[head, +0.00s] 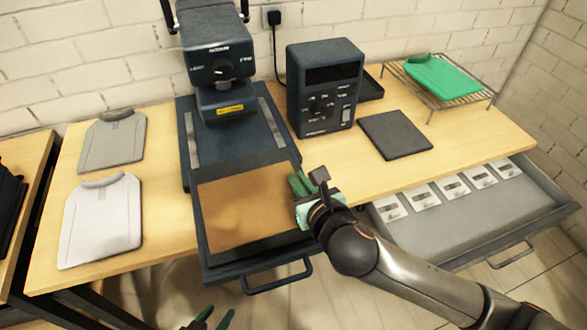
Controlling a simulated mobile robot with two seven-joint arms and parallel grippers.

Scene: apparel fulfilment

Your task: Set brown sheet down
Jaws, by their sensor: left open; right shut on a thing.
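The brown sheet (243,210) lies flat over the dark pull-out platen (285,259) of the heat press, or just above it; I cannot tell if it touches all over. My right gripper (301,184), with green fingers, is shut on the sheet's right edge. My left gripper (212,318) is open and empty at the bottom edge of the view, in front of the table and apart from the sheet. Only its fingertips show.
The heat press (218,55) stands behind the platen. A control box (322,88) and dark pad (395,134) are to its right. A green shirt (442,76) lies on a wire rack (474,99). Grey (113,142) and white (101,222) shirts lie left. An open drawer (470,218) holds several cards.

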